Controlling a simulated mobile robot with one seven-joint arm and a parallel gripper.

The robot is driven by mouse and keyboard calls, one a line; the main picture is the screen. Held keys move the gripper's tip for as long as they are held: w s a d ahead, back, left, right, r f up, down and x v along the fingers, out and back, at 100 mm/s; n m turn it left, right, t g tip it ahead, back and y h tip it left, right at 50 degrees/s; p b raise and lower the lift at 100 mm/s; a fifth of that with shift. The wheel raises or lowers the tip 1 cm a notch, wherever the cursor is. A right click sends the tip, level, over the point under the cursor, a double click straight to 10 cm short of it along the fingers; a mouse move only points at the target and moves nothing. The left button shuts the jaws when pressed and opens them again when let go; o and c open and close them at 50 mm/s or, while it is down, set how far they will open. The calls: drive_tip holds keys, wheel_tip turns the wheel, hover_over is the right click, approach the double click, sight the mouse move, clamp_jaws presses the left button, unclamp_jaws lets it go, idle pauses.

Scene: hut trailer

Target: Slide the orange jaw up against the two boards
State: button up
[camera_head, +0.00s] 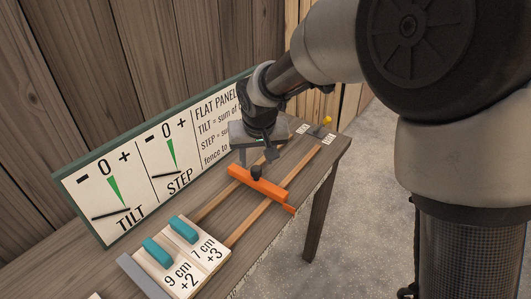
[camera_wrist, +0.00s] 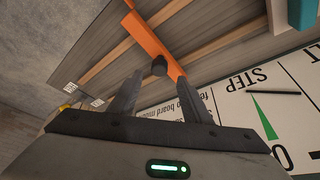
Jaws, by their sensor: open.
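The orange jaw (camera_head: 268,188) lies across two wooden rails on the bench, with a dark knob (camera_head: 256,172) standing on it. Two pale boards, marked 9 cm +2 (camera_head: 178,281) and 7 cm +3 (camera_head: 206,254), lie side by side at the lower left, each with a teal handle. A clear stretch of rail separates the jaw from the nearer board. My gripper (camera_head: 257,158) is just above and behind the jaw. In the wrist view my gripper (camera_wrist: 160,78) is open, its fingers on either side of the knob (camera_wrist: 159,66). Contact with the knob cannot be told.
A grey fence (camera_head: 140,276) stands at the boards' far left side. A green-framed panel (camera_head: 150,165) with TILT and STEP dials rises along the back of the bench. A yellow-topped lever (camera_head: 327,120) and small labels sit at the bench's right end.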

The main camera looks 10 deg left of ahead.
sight(256, 169)
drive_tip(key=x, duration=0.6)
drive_tip(key=shift+w, duration=0.15)
drive_tip(key=shift+c, duration=0.4)
clamp_jaws()
